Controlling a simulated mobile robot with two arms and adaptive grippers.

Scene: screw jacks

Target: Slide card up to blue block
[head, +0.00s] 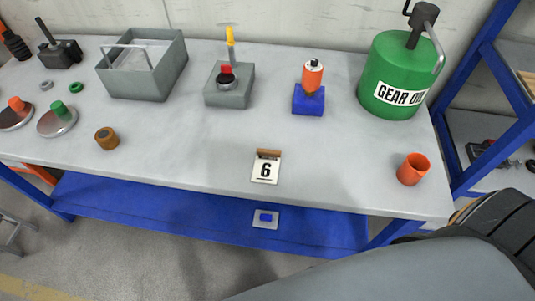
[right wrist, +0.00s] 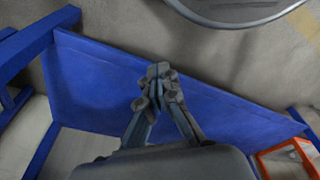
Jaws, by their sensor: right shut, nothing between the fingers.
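The card (head: 265,170), white with a black 6 and a brown strip along its far edge, lies on the grey bench near its front edge. The blue block (head: 308,106) stands farther back and a little to the right, with an orange screw jack or bottle on top. A clear stretch of bench separates the card from the block. My right gripper (right wrist: 158,85) shows only in the right wrist view, shut and empty, with the blue lower shelf behind it. My left gripper is not in view.
A green gear oil can (head: 388,75) stands at the back right of the bench (head: 200,150). An orange cup (head: 413,169) is near the front right. A grey block with a yellow-handled tool (head: 230,84) stands left of the blue block. A brown ring (head: 107,138) lies farther left.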

